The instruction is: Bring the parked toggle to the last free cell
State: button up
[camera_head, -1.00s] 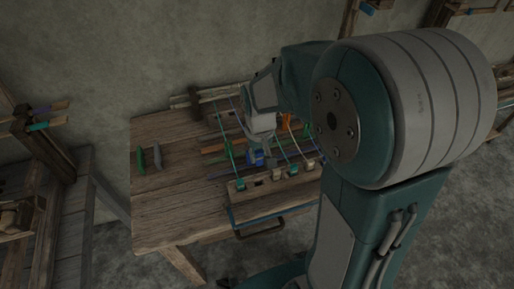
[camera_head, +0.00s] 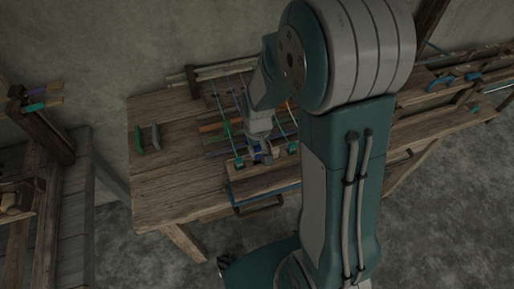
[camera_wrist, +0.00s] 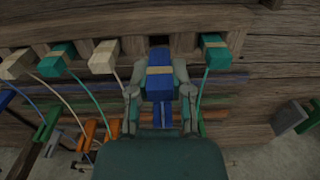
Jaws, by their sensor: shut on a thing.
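A blue toggle with a tan band (camera_wrist: 159,72) is between the two fingers of my gripper (camera_wrist: 160,88), which is shut on it. In the wrist view its far end is close to a dark empty cell (camera_wrist: 187,41) in the wooden rail (camera_wrist: 240,22); whether it touches the rail I cannot tell. A teal toggle (camera_wrist: 214,52) sits in the rail to the right. A cream toggle (camera_wrist: 103,58), a teal one (camera_wrist: 57,60) and another cream one (camera_wrist: 16,64) sit to the left. In the head view my gripper (camera_head: 262,148) is over the rail, partly hidden by my arm.
Cords run from the seated toggles over coloured bars. Orange and green pegs (camera_wrist: 90,133) stand at the lower left of the wrist view. A green piece (camera_head: 138,139) and a grey piece (camera_head: 155,137) stand on the table's left, with bare wood (camera_head: 175,180) around them.

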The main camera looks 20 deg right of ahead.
aim_at(257, 156)
jog(key=shift+f, duration=1.7)
jog(key=o, duration=0.8)
notch_tip(257, 156, up, 12)
jog(key=shift+f, duration=0.1)
